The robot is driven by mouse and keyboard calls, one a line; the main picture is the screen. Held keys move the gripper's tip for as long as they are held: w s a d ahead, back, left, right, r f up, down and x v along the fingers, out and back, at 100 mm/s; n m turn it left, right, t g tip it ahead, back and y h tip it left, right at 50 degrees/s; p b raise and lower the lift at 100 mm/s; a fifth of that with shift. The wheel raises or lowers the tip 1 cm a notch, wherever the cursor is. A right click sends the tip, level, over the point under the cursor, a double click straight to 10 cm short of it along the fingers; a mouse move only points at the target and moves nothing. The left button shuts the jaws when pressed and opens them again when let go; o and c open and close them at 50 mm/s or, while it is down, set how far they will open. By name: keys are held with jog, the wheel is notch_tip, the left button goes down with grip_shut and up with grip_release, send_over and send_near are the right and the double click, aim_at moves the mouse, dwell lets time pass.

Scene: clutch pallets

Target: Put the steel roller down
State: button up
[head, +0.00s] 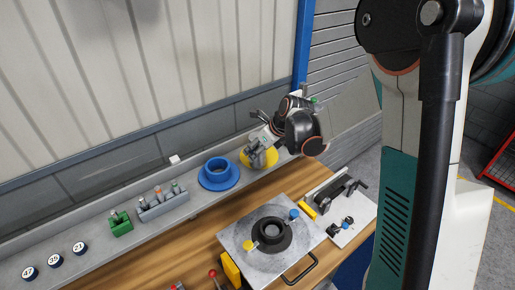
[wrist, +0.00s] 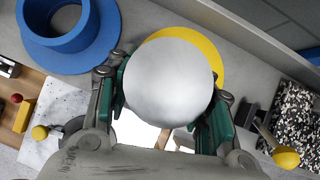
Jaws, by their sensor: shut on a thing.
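The steel roller (wrist: 167,78) shows end-on as a pale, smooth round face in the wrist view. My gripper (wrist: 166,88) is shut on it, with green-padded fingers on both sides. A yellow round piece (wrist: 212,52) lies behind the roller on the grey shelf, partly covered by it. In the head view my gripper (head: 260,148) is low over the yellow piece (head: 270,156) at the shelf's right part. I cannot tell whether the roller touches the yellow piece or hangs just above it.
A blue flanged ring (head: 219,174) stands on the shelf just left of my gripper; it also shows in the wrist view (wrist: 67,45). Further left are a grey rack (head: 163,206), a green block (head: 120,225) and numbered discs (head: 55,261). A metal plate fixture (head: 240,239) sits on the wooden bench.

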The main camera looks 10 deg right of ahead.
jog(key=o, duration=1)
jog(key=shift+f, duration=0.15)
jog(key=o, duration=0.4)
jog(key=shift+r, duration=0.2)
